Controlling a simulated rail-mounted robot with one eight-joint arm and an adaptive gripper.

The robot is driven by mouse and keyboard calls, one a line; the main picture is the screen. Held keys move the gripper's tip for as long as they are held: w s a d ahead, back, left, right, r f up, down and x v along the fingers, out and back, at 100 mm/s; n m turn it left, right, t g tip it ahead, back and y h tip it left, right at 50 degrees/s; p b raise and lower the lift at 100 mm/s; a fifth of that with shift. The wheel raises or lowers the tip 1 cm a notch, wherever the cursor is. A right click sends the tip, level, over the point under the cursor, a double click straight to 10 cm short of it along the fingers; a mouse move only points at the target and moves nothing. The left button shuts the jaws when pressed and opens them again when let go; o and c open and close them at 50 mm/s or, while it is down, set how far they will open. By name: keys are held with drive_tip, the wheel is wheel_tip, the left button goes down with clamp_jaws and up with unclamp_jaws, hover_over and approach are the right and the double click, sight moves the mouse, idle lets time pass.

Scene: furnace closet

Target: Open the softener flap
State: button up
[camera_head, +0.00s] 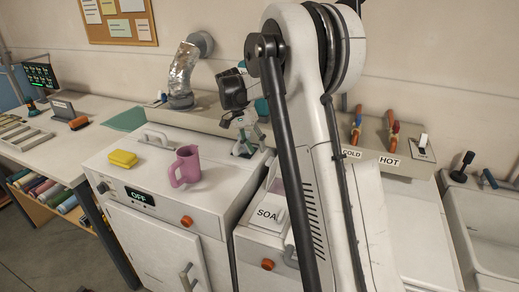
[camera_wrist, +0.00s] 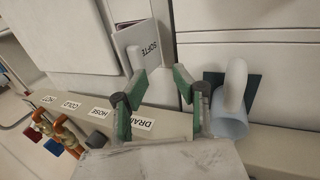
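The softener flap (camera_wrist: 143,42), a pale panel whose visible lettering reads "SOFTE", is at the top of the wrist view. It looks tilted out from the white machine top, with a darker recess with some red beside it; how far it stands open is hard to tell. A small white tab (camera_wrist: 136,60) is at its near edge. My gripper (camera_wrist: 161,80) has its green-padded fingers apart with nothing visible between them. Its left fingertip is close to the tab; contact is unclear.
A soap flap (camera_head: 270,215) is at the right machine's front. A pink mug (camera_head: 186,166) and yellow sponge (camera_head: 123,158) stand on the left machine. A white curved piece (camera_wrist: 235,90) is beside my right finger.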

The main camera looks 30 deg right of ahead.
drive_tip(key=w+a+r+p, duration=0.2)
drive_tip(key=w+a+r, duration=0.1)
drive_tip(key=w+r, duration=0.1)
drive_tip(key=shift+w+a+r, duration=0.15)
drive_tip(key=shift+w+a, duration=0.25)
drive_tip(key=shift+w, duration=0.2)
idle(0.4)
idle(0.5)
drive_tip(key=v, duration=1.2)
drive_tip(key=shift+d, duration=0.1)
